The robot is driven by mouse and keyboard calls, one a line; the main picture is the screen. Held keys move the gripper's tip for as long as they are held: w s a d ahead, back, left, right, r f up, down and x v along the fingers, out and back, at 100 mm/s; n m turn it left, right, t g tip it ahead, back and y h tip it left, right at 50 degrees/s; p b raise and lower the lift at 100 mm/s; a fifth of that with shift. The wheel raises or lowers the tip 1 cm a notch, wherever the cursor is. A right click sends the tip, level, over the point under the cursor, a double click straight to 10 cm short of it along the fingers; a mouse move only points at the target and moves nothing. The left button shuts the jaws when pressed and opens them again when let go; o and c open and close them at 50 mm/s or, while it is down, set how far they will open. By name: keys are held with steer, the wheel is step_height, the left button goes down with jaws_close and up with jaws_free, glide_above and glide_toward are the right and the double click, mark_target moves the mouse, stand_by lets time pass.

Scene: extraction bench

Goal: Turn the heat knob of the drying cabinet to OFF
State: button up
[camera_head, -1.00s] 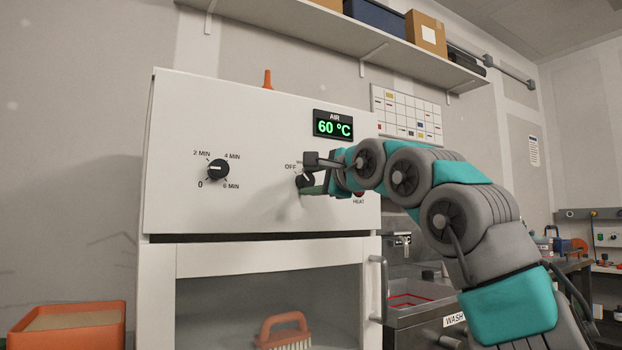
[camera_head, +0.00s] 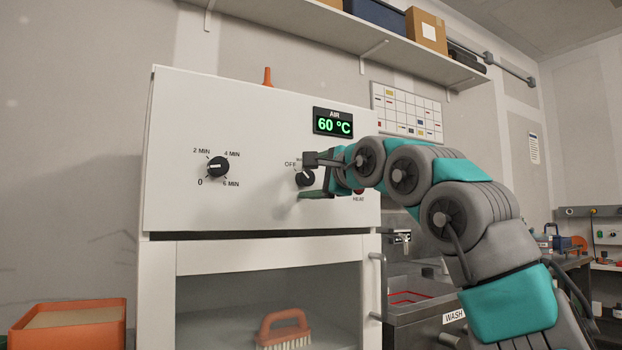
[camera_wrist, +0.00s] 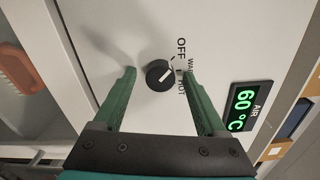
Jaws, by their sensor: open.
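The black heat knob (camera_head: 305,179) is on the white front panel of the drying cabinet (camera_head: 250,130), beside the OFF label. My gripper (camera_head: 313,176) is at the knob, one finger above and one below. In the wrist view my gripper (camera_wrist: 159,77) is open, its green fingers on either side of the knob with visible gaps.
A timer knob (camera_head: 217,168) is further left on the panel. The green display (camera_head: 333,126) reads 60 °C, above my gripper. A door handle (camera_head: 379,288) stands out below. An orange brush (camera_head: 284,330) is behind the cabinet window. An orange tray (camera_head: 68,325) is at lower left.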

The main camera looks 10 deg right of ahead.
steer(key=b+v, duration=0.2)
steer(key=v, duration=0.6)
stand_by(0.5)
